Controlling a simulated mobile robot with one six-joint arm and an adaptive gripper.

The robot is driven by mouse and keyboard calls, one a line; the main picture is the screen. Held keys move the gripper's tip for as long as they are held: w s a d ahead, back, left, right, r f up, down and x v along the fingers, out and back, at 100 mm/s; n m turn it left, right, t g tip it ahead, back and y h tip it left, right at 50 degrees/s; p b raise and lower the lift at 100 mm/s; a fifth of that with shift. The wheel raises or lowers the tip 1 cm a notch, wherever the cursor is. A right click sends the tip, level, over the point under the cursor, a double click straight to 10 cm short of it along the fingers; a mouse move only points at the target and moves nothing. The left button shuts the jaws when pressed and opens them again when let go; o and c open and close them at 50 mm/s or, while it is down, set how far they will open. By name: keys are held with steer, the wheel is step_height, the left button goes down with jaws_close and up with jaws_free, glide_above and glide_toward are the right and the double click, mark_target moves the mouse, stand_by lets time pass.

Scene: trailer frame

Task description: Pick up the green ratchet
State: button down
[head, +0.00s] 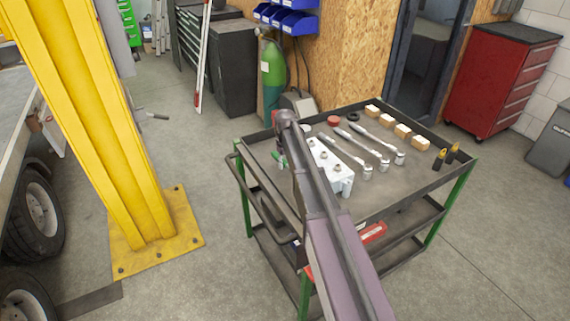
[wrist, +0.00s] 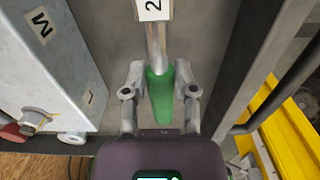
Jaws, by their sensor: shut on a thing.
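The green ratchet shows in the wrist view as a green handle (wrist: 160,100) with a metal shaft running up to a white tag marked 2. My gripper (wrist: 162,78) has one finger on each side of the handle near its upper end and is shut on it. In the head view a small part of the green ratchet (head: 281,160) shows beside my arm at the left side of the cart top. My arm hides most of it and the fingers there. I cannot tell whether it touches the cart top.
Several metal tools, wooden blocks (head: 421,144), a red round piece (head: 333,121) and yellow-black items share the top. The cart has raised edges. A yellow post (head: 130,140) stands left.

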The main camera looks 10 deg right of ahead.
mark_target(285, 162)
steer(key=shift+r+p, duration=3.2)
steer(key=shift+r, duration=0.35)
steer(key=c, duration=1.2)
jaws_free()
jaws_close()
